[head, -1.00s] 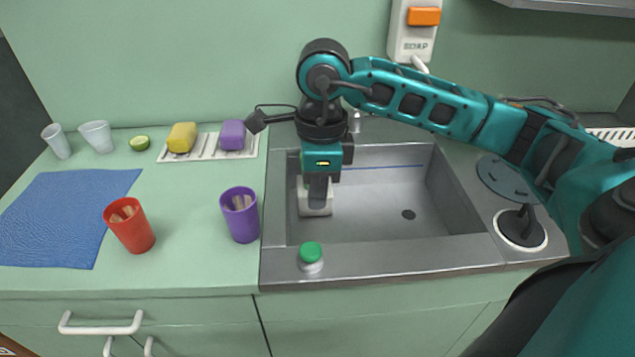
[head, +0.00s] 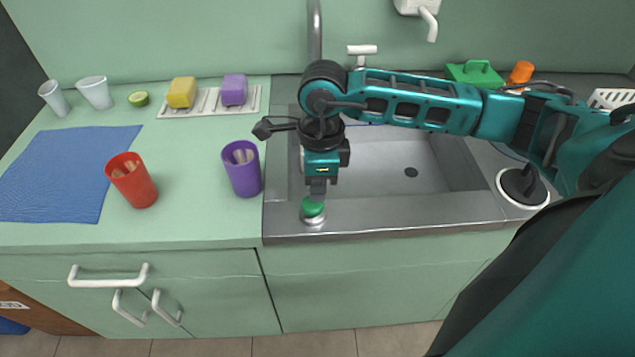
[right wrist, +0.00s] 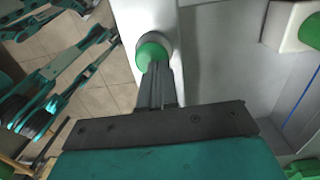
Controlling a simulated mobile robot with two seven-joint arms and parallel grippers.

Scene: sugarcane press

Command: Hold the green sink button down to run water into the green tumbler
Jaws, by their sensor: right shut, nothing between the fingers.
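The green sink button (head: 313,206) sits on the front rim of the metal sink (head: 400,225). It also shows in the right wrist view (right wrist: 151,53). My right gripper (head: 317,193) is shut and empty, pointing down with its tips at the button. Whether the button is pressed down is not clear. In the right wrist view, a green round thing (right wrist: 311,30), perhaps the green tumbler, is at a white block (right wrist: 283,24) in the sink. In the head view my right arm hides that spot. No running water shows. My left gripper is not in view.
A purple cup (head: 242,170) and a red cup (head: 133,182) stand on the counter left of the sink. The tap (head: 315,35) rises behind my right arm. A yellow sponge (head: 182,92) and a purple sponge (head: 234,90) lie on a white rack.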

